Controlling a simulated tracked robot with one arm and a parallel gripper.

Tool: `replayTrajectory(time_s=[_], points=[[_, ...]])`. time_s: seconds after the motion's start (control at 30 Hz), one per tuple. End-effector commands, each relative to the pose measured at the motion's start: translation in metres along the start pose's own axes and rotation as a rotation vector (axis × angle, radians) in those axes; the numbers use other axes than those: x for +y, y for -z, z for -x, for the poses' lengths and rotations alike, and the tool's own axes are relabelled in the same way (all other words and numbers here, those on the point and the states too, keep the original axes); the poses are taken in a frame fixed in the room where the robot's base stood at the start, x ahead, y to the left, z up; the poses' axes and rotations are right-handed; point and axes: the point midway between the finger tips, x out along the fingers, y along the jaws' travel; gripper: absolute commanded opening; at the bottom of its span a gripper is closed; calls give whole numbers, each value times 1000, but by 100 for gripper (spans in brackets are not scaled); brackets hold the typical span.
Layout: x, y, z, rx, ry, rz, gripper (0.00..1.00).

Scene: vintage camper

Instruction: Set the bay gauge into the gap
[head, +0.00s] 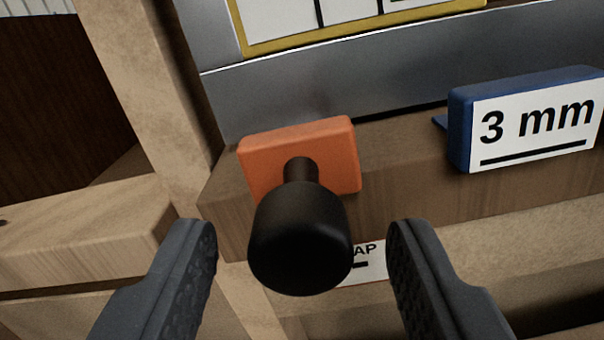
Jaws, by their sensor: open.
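An orange block (252,162) with a black knob (300,240) on a short stem sits at the left end of a brown wooden ledge; I take it to be the bay gauge. The knob points toward me. My gripper (304,245) is open, one dark finger on each side of the knob, with clear space between the fingers and the knob. A white label (366,262) ending in "AP" is partly hidden behind the knob. I cannot make out the gap itself for certain.
A blue block (459,130) with a "3 mm" label stands on the ledge to the right. A grey metal panel (320,85) with a yellow-framed chart (370,38) rises behind. A pale wooden post (150,80) and a wooden drawer or counter (80,235) are at left.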

Motion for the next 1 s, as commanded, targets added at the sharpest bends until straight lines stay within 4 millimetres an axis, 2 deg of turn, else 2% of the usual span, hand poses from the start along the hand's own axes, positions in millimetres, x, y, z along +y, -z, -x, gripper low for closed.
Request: replayTrajectory(time_s=[0.2,0.53,0.57,0.7,0.73,1.0], points=[[1,1,-16,2,-1,-2,48],[1,1,-18,2,-1,-1,48],[1,1,-18,1,-1,-1,43],[1,1,-18,1,-1,-1,4],[1,1,-18,1,-1,-1,0],[1,1,-25,1,-3,1,0]])
